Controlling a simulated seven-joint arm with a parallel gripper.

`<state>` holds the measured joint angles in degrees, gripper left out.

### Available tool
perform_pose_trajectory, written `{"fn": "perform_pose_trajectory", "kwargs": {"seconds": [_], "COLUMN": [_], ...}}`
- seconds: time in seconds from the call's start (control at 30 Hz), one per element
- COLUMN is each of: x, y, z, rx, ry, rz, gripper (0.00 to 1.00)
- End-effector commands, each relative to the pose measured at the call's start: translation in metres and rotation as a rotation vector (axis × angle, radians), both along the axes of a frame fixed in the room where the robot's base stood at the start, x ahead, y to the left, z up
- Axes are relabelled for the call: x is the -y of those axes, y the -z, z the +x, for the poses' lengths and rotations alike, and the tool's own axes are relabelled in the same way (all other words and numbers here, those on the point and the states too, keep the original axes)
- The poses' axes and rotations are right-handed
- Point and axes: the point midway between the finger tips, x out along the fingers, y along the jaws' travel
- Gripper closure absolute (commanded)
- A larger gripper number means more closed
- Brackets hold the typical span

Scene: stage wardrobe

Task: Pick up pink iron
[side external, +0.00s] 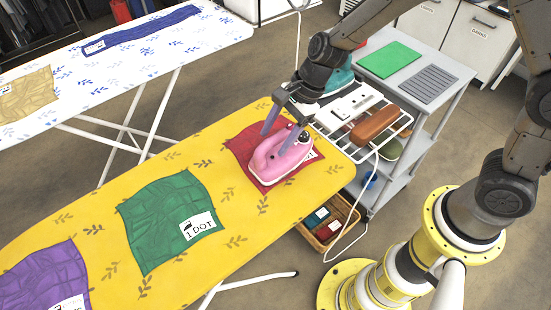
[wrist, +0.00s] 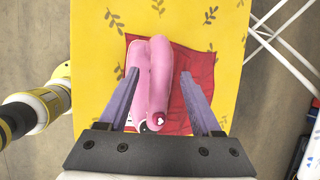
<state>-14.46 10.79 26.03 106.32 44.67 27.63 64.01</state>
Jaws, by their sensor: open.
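The pink iron (side external: 283,156) rests on a red cloth (side external: 240,146) near the right end of the yellow ironing board (side external: 94,200). My gripper (side external: 284,124) is open just above the iron, with its purple-grey fingers pointing down at it. In the wrist view the iron (wrist: 154,80) lies between the two spread fingers of my gripper (wrist: 160,85), closer to the left finger. A gap shows between the iron and the right finger. I cannot tell whether the left finger touches it. The palm bar hides the iron's near end.
A wire rack (side external: 343,124) with a teal iron (side external: 338,79), a power strip (side external: 351,102) and a brown block (side external: 375,124) adjoins the board's right end. A grey cart (side external: 428,62) stands behind. A green cloth (side external: 172,221) and purple cloth (side external: 42,277) lie left along the board.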

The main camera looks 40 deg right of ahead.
Motion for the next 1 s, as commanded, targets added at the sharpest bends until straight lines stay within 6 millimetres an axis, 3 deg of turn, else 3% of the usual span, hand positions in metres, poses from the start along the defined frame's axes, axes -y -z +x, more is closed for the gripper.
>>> {"fn": "perform_pose_trajectory", "kwargs": {"seconds": [0.1, 0.37, 0.73, 1.0], "x": [-0.0048, -0.0057, -0.0055, -0.0058], "y": [0.0106, 0.0129, 0.0126, 0.0110], "z": [0.0016, 0.0025, 0.0024, 0.0036], "rx": [-0.001, 0.001, 0.001, 0.005], "ry": [-0.001, -0.001, -0.001, 0.000], "rz": [0.000, 0.000, 0.000, 0.001], "gripper": [0.34, 0.34, 0.97, 1.00]}}
